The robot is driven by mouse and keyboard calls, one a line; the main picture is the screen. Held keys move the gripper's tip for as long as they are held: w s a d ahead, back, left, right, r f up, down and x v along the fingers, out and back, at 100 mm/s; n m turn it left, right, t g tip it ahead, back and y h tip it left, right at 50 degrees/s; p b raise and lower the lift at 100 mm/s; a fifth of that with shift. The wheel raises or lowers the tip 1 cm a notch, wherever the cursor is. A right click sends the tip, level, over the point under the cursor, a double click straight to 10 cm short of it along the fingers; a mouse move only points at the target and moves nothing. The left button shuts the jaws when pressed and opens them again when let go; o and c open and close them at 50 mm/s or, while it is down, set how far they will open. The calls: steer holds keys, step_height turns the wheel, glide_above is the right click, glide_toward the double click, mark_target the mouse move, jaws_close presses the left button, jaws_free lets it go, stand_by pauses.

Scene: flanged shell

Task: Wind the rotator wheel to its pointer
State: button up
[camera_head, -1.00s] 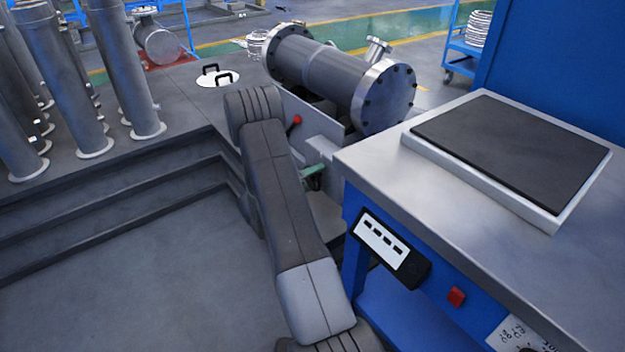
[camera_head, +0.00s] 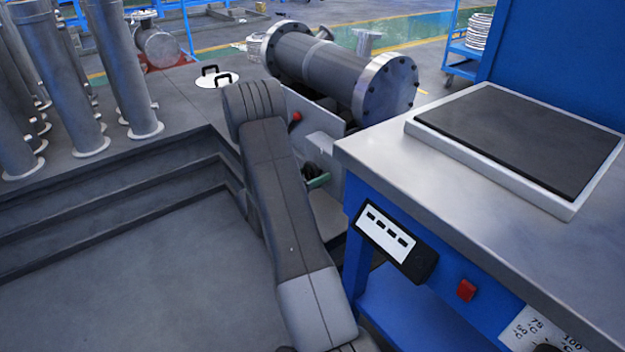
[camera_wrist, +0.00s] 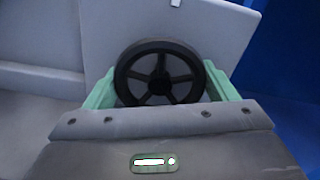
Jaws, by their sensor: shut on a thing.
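The rotator wheel (camera_wrist: 160,78) is a black spoked handwheel on the grey panel, seen nearly face-on in the wrist view. My gripper (camera_wrist: 160,92) has green fingers at the wheel's left and right sides and is shut on its rim. In the head view the dark wheel (camera_head: 311,170) and a green finger show small beside my arm, partly hidden. A small white mark (camera_wrist: 175,3) sits above the wheel at the picture's top edge; I cannot tell if it is the pointer. The grey flanged shell (camera_head: 325,68) lies on the rotator, its side nozzle (camera_head: 367,40) pointing upward behind it.
A blue bench with a steel top (camera_head: 385,150) and a dark-topped plate (camera_head: 520,135) stands close to my arm's right. A red knob (camera_head: 296,117) is on the panel. Upright pipes (camera_head: 125,70) stand left on a stepped platform (camera_head: 190,105).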

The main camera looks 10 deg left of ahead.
steer(key=shift+f+m+b, duration=0.1)
steer(key=shift+m+b, duration=0.7)
steer(key=shift+m, duration=0.7)
steer(key=o, duration=0.9)
steer(key=shift+o, duration=0.2)
steer(key=shift+s+a, duration=0.1)
steer(key=p+v, duration=0.3)
steer(key=v, duration=1)
steer(key=shift+s+a+p, duration=0.2)
steer(key=shift+s+p, duration=0.05)
steer(key=shift+p, duration=0.05)
steer(key=shift+d, duration=0.1)
steer(key=b+x, duration=0.3)
steer(key=x, duration=1)
steer(key=shift+w+d+b, duration=0.25)
steer(key=shift+w+b, duration=0.1)
